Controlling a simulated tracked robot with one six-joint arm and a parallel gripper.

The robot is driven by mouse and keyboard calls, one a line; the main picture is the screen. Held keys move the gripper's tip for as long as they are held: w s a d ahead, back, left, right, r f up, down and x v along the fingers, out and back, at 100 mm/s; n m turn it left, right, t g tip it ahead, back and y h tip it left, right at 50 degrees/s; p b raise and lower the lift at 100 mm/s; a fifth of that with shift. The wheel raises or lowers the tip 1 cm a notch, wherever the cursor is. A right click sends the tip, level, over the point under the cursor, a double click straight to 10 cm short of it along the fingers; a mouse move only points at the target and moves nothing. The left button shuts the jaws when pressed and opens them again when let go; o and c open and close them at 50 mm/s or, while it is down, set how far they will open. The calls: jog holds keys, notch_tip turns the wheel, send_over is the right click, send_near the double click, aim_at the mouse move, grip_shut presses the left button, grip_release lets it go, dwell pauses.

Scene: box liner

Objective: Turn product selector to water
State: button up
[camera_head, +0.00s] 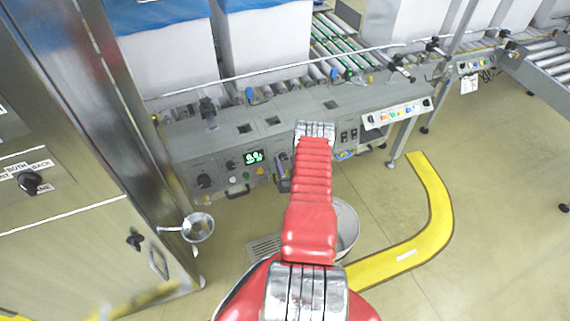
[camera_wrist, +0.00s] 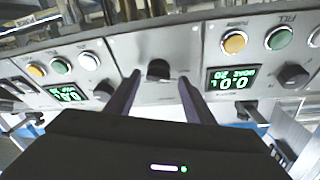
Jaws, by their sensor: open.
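A black rotary knob (camera_wrist: 158,70) sits on the grey panel in the wrist view, between two green displays. Its label is too blurred to read, so I cannot tell whether it is the product selector or where it is set. My gripper (camera_wrist: 160,79) is open, its two dark purple fingers pointing at the panel on either side of this knob. No contact is visible, and I cannot tell the remaining gap. In the head view my arm covers the middle of the panel, and only a purple part of my gripper (camera_head: 283,172) shows beside it.
The panel holds a left display (camera_wrist: 67,94), a right display (camera_wrist: 231,82), more black knobs and coloured buttons. In the head view, a steel cabinet (camera_head: 62,150) stands left, conveyor rollers (camera_head: 335,45) lie behind, and a yellow floor strip (camera_head: 432,200) curves over open floor at right.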

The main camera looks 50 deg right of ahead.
jog(key=shift+s+d, duration=0.1)
jog(key=shift+c, duration=0.5)
jog(key=c, duration=0.9)
jog(key=shift+s+a, duration=0.2)
jog(key=shift+a, duration=0.05)
jog(key=shift+c, duration=0.2)
jog(key=shift+w+d+r, duration=0.1)
jog(key=shift+d, duration=0.1)
